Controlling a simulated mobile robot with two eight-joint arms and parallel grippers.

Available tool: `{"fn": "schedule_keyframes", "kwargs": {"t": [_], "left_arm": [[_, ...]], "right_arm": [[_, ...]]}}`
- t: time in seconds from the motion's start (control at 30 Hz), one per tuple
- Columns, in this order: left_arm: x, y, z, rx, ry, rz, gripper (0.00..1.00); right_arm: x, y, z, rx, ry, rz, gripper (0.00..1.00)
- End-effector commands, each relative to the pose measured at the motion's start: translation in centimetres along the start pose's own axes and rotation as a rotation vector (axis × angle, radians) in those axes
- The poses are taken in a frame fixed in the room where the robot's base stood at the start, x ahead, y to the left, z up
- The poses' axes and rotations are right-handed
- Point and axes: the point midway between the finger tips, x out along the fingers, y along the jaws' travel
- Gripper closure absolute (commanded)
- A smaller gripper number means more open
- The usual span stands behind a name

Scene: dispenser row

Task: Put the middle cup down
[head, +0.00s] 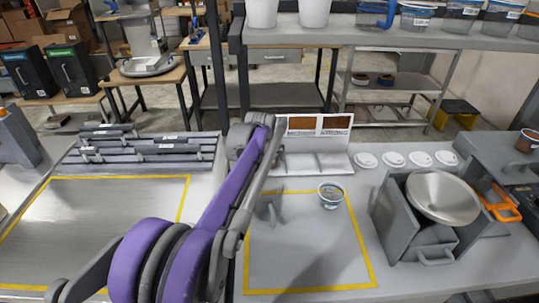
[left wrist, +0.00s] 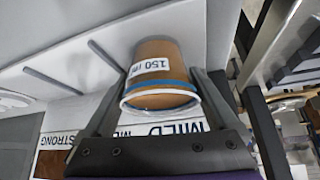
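A brown paper cup (left wrist: 160,62) with a blue band, a white rim and a "150 m…" label is between the fingers of my left gripper (left wrist: 158,78) in the left wrist view. Both fingers lie against its sides, so the gripper looks shut on it. A tray with low dividers (left wrist: 60,62) and a sign with "MILD" and "STRONG" lettering are behind the cup. In the head view my left arm hides the gripper and this cup. Another cup (head: 331,195) stands upright and apart inside the yellow outline on the right. My right gripper is not in view.
The divided tray (head: 318,163) and its sign (head: 318,124) stand behind the outlined area (head: 300,255). Several white lids (head: 393,159) lie to the right. A grey machine with a metal bowl (head: 442,197) stands further right. The outlined area's front is clear.

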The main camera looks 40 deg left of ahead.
Motion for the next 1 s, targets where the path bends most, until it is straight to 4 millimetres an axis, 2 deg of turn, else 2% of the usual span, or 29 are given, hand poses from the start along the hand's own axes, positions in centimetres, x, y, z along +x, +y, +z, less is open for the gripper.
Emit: {"fn": "schedule_keyframes", "kwargs": {"t": [0.3,0.43,0.57,0.8,1.0], "left_arm": [[-0.1,0.1,0.0,0.000,0.000,0.001,0.00],[-1.0,0.1,-0.2,0.000,0.000,0.001,0.00],[-3.2,0.0,-0.2,0.000,0.000,0.001,0.00],[-8.5,0.0,-0.2,-0.001,0.000,0.001,0.00],[-11.4,0.0,-0.2,-0.001,0.000,0.001,0.00]], "right_arm": [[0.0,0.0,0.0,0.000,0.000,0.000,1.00],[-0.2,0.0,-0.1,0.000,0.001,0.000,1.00],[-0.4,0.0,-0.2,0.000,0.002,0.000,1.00],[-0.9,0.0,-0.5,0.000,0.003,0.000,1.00],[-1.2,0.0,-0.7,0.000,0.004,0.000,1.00]]}}
